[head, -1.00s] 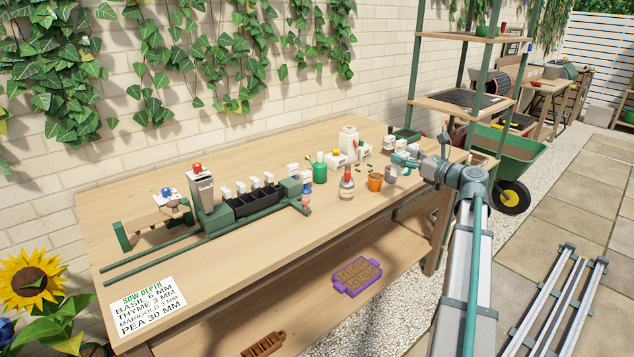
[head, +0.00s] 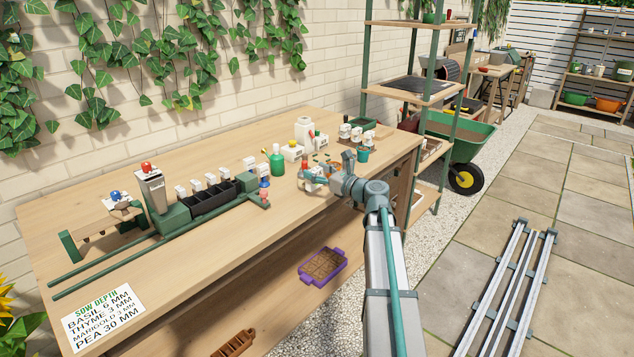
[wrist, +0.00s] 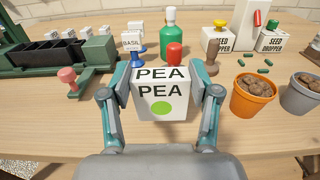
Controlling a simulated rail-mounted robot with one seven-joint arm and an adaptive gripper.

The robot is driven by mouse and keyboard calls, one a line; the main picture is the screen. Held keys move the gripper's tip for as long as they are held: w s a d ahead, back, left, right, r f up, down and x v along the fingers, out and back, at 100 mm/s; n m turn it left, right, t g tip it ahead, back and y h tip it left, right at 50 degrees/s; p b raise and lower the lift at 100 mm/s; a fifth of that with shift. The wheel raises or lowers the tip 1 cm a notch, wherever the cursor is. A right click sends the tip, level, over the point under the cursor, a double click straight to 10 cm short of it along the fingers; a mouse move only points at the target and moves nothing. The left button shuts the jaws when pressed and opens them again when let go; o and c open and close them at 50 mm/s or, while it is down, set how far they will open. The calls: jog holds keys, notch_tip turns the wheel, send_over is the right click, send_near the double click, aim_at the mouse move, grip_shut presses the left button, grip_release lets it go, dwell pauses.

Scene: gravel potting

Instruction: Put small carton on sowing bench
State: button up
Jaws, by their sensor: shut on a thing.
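The small carton is a white box (wrist: 160,100) marked PEA with a green dot. In the wrist view my gripper (wrist: 160,93) has a finger on each side of it and is shut on it. In the head view my gripper (head: 312,180) is over the front right part of the wooden sowing bench (head: 255,235), and the arm and fingers partly cover the carton. I cannot tell whether the carton's base touches the bench top.
Just behind the carton is a red-topped object (wrist: 174,55). A green bottle (wrist: 168,35) stands further back. An orange pot (wrist: 252,95) and a grey pot (wrist: 302,95) are at the right. Black seed cells (head: 212,198) are to the left.

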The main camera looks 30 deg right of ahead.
jog(key=shift+f, duration=1.55)
jog(key=shift+f+b, duration=0.1)
jog(key=shift+b, duration=0.2)
jog(key=o, duration=1.2)
jog(key=shift+c, duration=0.2)
